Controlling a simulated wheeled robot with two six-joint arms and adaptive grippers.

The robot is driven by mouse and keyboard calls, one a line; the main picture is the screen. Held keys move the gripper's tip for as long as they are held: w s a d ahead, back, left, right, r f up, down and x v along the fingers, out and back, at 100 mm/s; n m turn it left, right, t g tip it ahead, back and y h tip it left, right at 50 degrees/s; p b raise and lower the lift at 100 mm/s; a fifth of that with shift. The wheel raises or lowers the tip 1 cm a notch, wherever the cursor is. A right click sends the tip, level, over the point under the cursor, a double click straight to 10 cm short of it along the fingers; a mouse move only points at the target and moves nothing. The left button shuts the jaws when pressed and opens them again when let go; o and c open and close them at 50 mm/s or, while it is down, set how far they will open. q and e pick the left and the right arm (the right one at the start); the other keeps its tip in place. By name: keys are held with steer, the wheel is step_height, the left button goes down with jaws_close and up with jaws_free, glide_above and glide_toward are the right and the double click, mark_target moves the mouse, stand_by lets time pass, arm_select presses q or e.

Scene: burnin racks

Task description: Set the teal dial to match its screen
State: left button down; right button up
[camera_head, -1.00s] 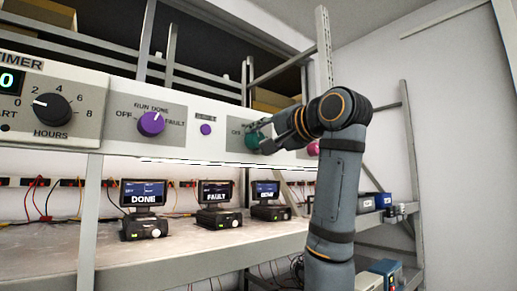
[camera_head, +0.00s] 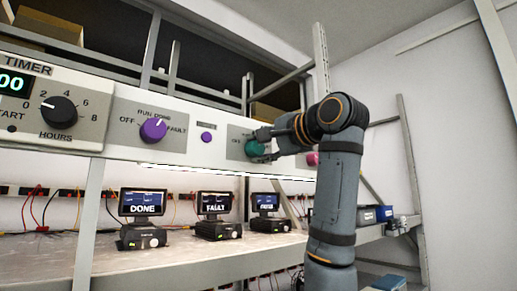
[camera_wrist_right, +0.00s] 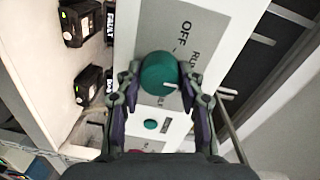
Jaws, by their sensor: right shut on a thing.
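The teal dial (camera_head: 255,148) is on the white panel, right of the purple dial. In the right wrist view the teal dial (camera_wrist_right: 158,72) sits between the fingers of my right gripper (camera_wrist_right: 160,80). My right gripper (camera_head: 263,145) is shut on it. A white pointer mark on the dial points right and slightly down in that view. The labels OFF and RUN show beside it; a finger covers what lies further along. Three screens stand below: one reads DONE (camera_head: 142,203), one FAULT (camera_head: 215,203), and the third (camera_head: 266,202) is too small to read. My left gripper is out of view.
The purple dial (camera_head: 153,130) and a black timer dial (camera_head: 58,111) are left on the panel. A small purple button (camera_head: 206,137) sits left of the teal dial, a pink one (camera_head: 312,159) right of it. The shelf below holds the screen units.

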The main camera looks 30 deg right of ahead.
steer(key=o, duration=1.2)
steer(key=shift+s+d, duration=0.1)
steer(key=shift+s, duration=0.05)
steer(key=shift+c, duration=0.2)
steer(key=s, duration=0.7)
steer(key=shift+s+d+r, duration=0.15)
steer(key=shift+s+d, duration=0.1)
steer(key=shift+s, duration=0.1)
steer(key=shift+w, duration=0.15)
